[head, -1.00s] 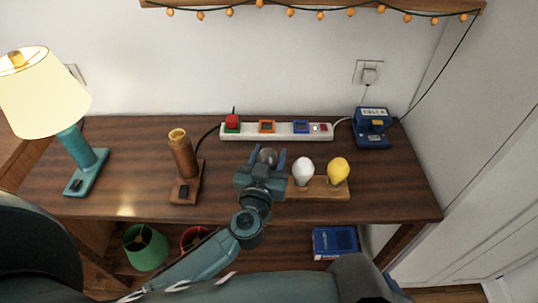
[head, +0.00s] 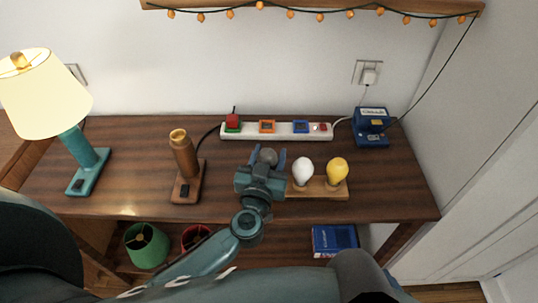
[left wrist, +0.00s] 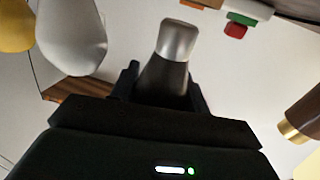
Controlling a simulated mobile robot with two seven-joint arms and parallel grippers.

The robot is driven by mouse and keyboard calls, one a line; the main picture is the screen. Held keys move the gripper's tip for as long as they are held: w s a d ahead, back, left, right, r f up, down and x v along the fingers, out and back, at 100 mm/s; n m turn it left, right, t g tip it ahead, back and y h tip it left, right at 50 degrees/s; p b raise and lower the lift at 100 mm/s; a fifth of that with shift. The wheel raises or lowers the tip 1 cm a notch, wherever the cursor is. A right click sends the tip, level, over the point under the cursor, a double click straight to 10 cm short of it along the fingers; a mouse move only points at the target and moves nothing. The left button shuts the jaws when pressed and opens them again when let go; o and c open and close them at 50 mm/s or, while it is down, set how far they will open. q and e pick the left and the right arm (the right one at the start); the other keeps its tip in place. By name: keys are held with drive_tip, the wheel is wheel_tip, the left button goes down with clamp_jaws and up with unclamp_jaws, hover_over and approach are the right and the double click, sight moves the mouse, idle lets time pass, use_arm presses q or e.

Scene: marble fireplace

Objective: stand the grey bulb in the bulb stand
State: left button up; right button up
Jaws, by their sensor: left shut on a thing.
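The grey bulb (head: 267,155) is between the fingers of my left gripper (head: 266,165), which is shut on it. In the left wrist view the grey bulb (left wrist: 172,62) points away from the palm between the fingers (left wrist: 165,85). The wooden bulb stand (head: 322,190) holds a white bulb (head: 302,169) and a yellow bulb (head: 338,168), both upright. My left gripper is at the stand's left end and hides that part. I cannot tell whether the grey bulb touches the stand. My right gripper is not in view.
A power strip (head: 280,137) lies behind the gripper. A brown lamp base (head: 186,165) and a teal lamp (head: 85,165) stand to the left. A blue device (head: 372,128) sits at the back right. Green (head: 147,246) and red shades and a blue box (head: 334,241) are below.

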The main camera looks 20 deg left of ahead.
use_arm(q)
drive_tip(key=shift+p, duration=0.45)
drive_tip(key=shift+f+b, duration=0.45)
drive_tip(key=shift+f, duration=0.7)
drive_tip(key=shift+r, duration=0.1)
drive_tip(key=shift+r+p, duration=0.8)
drive_tip(key=shift+p, duration=0.4)
drive_tip(key=shift+p, duration=0.55)
idle(0.5)
drive_tip(key=shift+p, duration=0.6)
idle(0.5)
